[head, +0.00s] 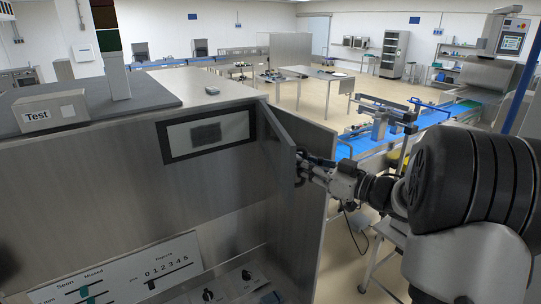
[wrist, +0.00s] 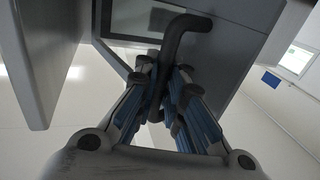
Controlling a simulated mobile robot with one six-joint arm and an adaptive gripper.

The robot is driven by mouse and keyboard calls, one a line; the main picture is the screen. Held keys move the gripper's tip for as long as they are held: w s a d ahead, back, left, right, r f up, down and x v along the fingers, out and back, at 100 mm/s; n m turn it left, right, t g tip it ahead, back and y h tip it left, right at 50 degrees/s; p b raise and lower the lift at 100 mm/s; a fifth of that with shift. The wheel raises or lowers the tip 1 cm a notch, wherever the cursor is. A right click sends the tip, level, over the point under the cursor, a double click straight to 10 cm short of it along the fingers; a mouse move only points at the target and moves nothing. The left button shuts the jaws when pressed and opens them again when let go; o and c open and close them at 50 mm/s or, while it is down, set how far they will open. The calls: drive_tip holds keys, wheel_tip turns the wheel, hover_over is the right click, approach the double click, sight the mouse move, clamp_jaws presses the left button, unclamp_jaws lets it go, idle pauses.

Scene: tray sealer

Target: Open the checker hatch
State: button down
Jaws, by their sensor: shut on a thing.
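The checker is a large brushed-steel cabinet (head: 130,150) filling the left of the head view. Its hatch (head: 282,137) looks like the steel panel at the right end of the front, beside the dark-framed window (head: 208,135). The panel stands out at an angle from the front, so it appears partly open. My gripper (head: 304,168) is at this panel's outer edge. In the wrist view, my gripper (wrist: 167,100) has its blue-padded fingers closed around a dark bent bar handle (wrist: 187,27). The handle's far fixing is partly hidden.
A box marked Test (head: 50,112) sits on the cabinet top. Sliders and knobs (head: 208,295) are on the lower front. A blue conveyor (head: 370,143) runs behind my arm at the right. Open floor (head: 325,100) lies farther back, around steel tables.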

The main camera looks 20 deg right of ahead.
drive_tip(key=d+p, duration=0.2)
drive_tip(key=d, duration=0.4)
drive_tip(key=shift+f+y, duration=0.15)
drive_tip(key=shift+y, duration=0.15)
drive_tip(key=c, duration=1.7)
unclamp_jaws()
drive_tip(key=shift+s, duration=0.15)
drive_tip(key=shift+o, duration=0.2)
drive_tip(key=shift+n, duration=0.3)
drive_tip(key=shift+r, duration=0.2)
